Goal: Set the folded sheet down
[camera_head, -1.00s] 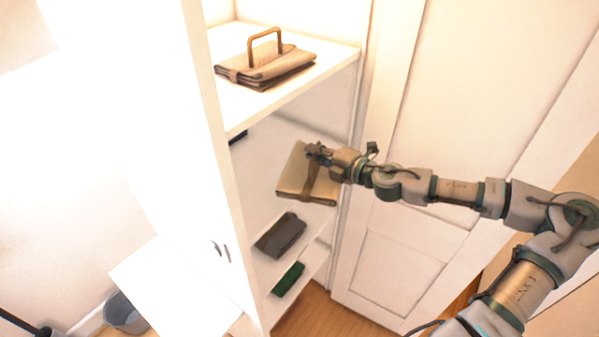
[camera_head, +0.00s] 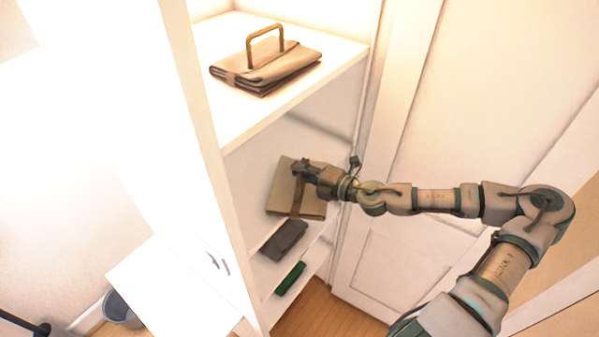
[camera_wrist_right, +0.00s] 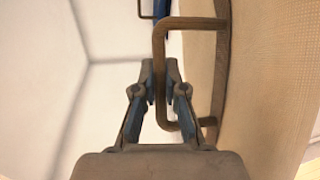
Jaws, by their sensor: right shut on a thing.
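The folded sheet (camera_head: 284,195) is beige with a brown strap and hangs in the open cabinet, below the top shelf. In the right wrist view its woven side (camera_wrist_right: 270,80) fills the right, and its brown handle (camera_wrist_right: 190,22) passes between my fingers. My right gripper (camera_head: 300,167) is shut on this handle, and the fingertips (camera_wrist_right: 160,72) close around its bar. Whether the sheet touches the shelf under it cannot be told. My left gripper is not in view.
A similar beige bundle with a handle (camera_head: 264,70) lies on the top shelf (camera_head: 300,95). A dark grey folded item (camera_head: 284,241) and a green one (camera_head: 290,278) lie lower in the cabinet. A panelled door (camera_head: 400,250) stands right of the cabinet. A grey bucket (camera_head: 118,308) is at lower left.

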